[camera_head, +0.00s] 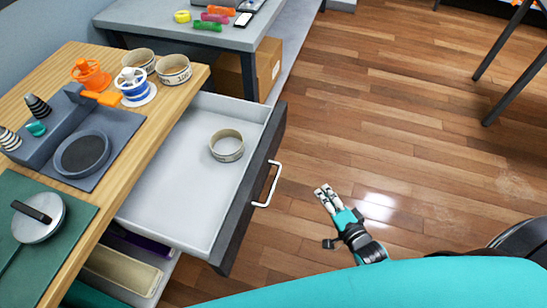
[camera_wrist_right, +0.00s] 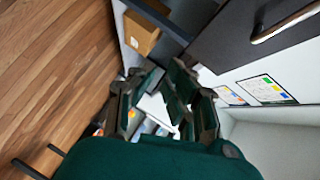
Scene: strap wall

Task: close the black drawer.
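The black drawer (camera_head: 247,195) is pulled far out from under the wooden counter, with a dark front and a light interior. Its pale bar handle (camera_head: 269,184) faces right; in the wrist view the dark drawer front (camera_wrist_right: 245,35) and the handle (camera_wrist_right: 285,24) show at upper right. My left gripper is out of view.
A grey table (camera_head: 180,18) and a cardboard box (camera_head: 268,68) stand beyond the drawer. The floor right of the drawer is clear; dark table legs (camera_head: 505,40) stand at upper right.

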